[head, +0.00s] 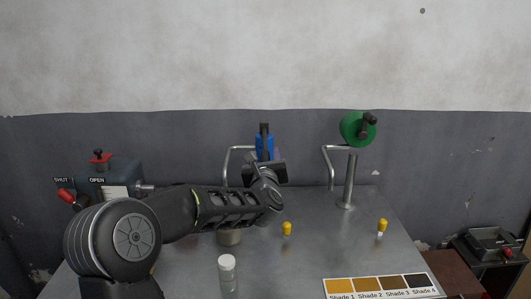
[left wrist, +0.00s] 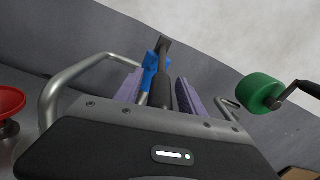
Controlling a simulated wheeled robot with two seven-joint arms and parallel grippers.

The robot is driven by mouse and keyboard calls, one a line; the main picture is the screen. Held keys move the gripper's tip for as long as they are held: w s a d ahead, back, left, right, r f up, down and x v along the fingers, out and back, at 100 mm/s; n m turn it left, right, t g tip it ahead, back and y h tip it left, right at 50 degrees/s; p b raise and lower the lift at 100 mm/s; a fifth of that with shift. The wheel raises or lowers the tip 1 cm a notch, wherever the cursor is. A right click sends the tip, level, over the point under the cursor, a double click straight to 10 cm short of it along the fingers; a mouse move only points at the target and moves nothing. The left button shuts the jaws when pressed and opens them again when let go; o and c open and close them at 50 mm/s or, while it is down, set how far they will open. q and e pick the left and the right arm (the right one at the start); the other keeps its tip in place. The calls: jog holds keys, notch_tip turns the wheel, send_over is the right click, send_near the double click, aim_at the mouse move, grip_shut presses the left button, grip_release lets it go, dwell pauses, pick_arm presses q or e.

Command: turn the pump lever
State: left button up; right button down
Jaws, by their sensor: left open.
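A blue part with a black lever (head: 264,129) stands at the back middle of the metal table, beside a bent pipe. I take this as the pump lever, though no label shows. It also shows in the left wrist view as a black bar with a blue part (left wrist: 151,66). My left gripper (head: 265,166) is right in front of it in the head view and hides its lower part. In the left wrist view the open purple-padded fingers (left wrist: 160,92) stand either side of the black bar. Whether they touch it I cannot tell. My right gripper is not in view.
A green wheel (head: 355,129) with a black handle stands on a post at right. A box (head: 120,170) marked SHUT and OPEN has red handles at left. Two yellow-topped pieces, a clear jar (head: 227,270) and a shade card (head: 380,287) lie in front. Pipes (head: 326,165) rise behind.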

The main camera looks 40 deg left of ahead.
pick_arm(q)
jog(key=shift+w+a, duration=0.15)
jog(key=shift+w, duration=0.05)
jog(key=shift+c, duration=0.2)
grip_shut()
dwell(1.2)
